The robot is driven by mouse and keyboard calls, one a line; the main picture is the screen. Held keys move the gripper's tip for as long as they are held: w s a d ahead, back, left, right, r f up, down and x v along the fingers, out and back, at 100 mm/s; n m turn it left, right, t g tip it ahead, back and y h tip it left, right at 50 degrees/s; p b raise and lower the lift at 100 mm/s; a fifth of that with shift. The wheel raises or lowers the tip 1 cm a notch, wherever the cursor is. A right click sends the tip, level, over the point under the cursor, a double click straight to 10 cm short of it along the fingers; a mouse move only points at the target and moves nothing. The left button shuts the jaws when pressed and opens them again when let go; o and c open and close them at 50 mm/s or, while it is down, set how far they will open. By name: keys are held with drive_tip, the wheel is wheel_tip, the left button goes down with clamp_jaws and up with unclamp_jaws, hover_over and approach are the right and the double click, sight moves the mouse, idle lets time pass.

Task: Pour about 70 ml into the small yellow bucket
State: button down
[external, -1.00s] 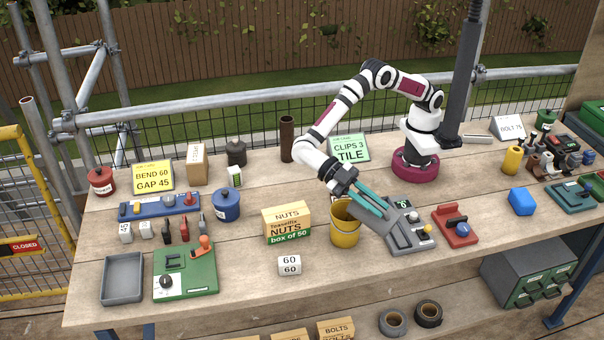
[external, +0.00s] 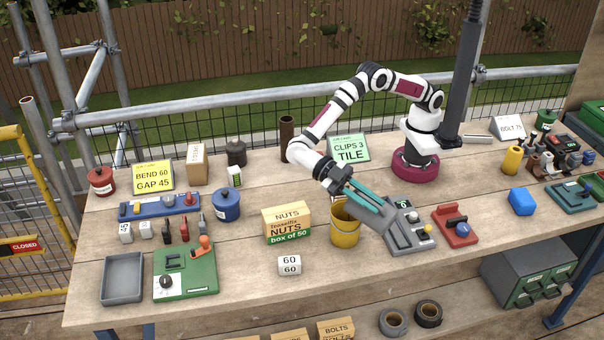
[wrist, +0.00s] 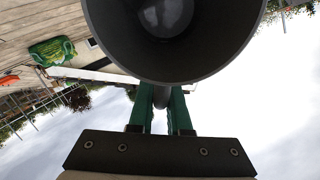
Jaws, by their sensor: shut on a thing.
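The small yellow bucket (external: 344,228) stands upright on the bench, left of the grey device. My gripper (external: 380,207) has teal fingers, which slope down to the right just above and beside the bucket's rim. In the wrist view my gripper (wrist: 161,105) is shut on a dark grey round vessel (wrist: 228,48), whose wide mouth faces the camera. A pale patch shows deep inside it; I cannot tell what it is. The vessel is hard to separate from the fingers and grey device in the external view. The bucket's inside is mostly hidden, and no stream is visible.
The grey device (external: 410,238) with a small display is close to the right of the bucket, with a red device (external: 456,227) beyond. A nuts box (external: 287,223) stands left of the bucket, a white 60 block (external: 289,265) in front. The front bench strip is mostly clear.

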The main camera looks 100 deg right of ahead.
drive_tip(key=shift+w+d+r, duration=0.1)
drive_tip(key=shift+d, duration=0.05)
drive_tip(key=shift+s+a, duration=0.2)
drive_tip(key=shift+a, duration=0.05)
drive_tip(key=shift+s+a+f+t+h, duration=0.35)
drive_tip(key=shift+a+f+t+h, duration=0.05)
drive_tip(key=shift+a+f+h, duration=0.15)
drive_tip(key=shift+s+a+f+t+h, duration=0.35)
drive_tip(key=shift+a+f+t+h, duration=0.1)
drive_tip(key=shift+a+h, duration=0.1)
drive_tip(key=shift+s+a+t+h, duration=0.45)
drive_tip(key=shift+a+t+h, duration=0.05)
drive_tip(key=shift+t+h, duration=0.2)
drive_tip(key=shift+f+h, duration=0.3)
drive_tip(key=shift+f, duration=0.2)
drive_tip(key=shift+s, duration=0.1)
